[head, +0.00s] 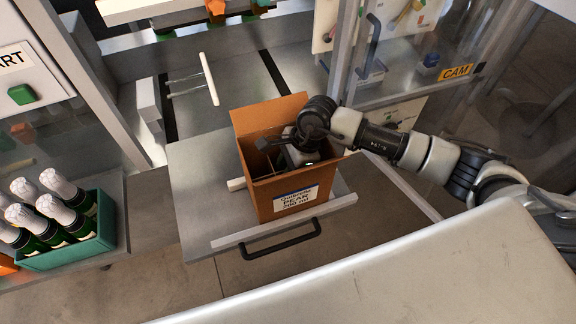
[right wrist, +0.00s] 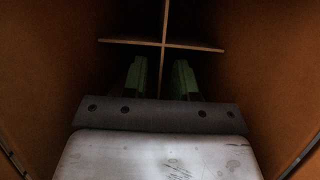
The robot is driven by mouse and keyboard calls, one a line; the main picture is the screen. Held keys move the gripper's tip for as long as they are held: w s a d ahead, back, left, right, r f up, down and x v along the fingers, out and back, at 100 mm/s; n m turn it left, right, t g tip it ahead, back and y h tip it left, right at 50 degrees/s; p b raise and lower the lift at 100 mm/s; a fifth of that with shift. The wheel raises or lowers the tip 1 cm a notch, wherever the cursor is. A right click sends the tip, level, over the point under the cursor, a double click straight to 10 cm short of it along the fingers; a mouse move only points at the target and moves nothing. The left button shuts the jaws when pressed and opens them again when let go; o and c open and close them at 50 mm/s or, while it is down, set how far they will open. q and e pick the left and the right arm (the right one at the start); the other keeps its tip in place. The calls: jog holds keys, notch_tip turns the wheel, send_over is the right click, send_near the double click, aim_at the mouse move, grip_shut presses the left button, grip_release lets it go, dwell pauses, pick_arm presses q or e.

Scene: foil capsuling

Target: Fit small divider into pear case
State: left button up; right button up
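The pear case (head: 263,203) is an open orange-brown cardboard box with a PEAR label on its front, standing on a grey pull-out shelf. My right gripper (right wrist: 161,80) reaches down into the case. In the right wrist view its two green fingers are apart, with a clear gap on each side of a thin upright panel. That panel is part of a cross-shaped divider (right wrist: 164,28) inside the case, seen from above. The fingers do not visibly touch it. The lower ends of the fingers and divider are dark. My left gripper is not in view.
The shelf (head: 200,205) has a black handle (head: 283,243) at its front and bare room left of the case. A teal crate (head: 75,250) of foil-topped bottles stands at the left. A clear-panelled machine marked CAM (head: 457,72) stands at the right, near my right arm.

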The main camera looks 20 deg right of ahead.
jog(key=shift+r, duration=0.25)
jog(key=b+v, duration=0.2)
jog(key=v, duration=0.4)
jog(key=shift+d+r, duration=0.1)
jog(key=shift+d, duration=0.05)
jog(key=shift+d+r, duration=0.15)
jog(key=shift+r, duration=0.35)
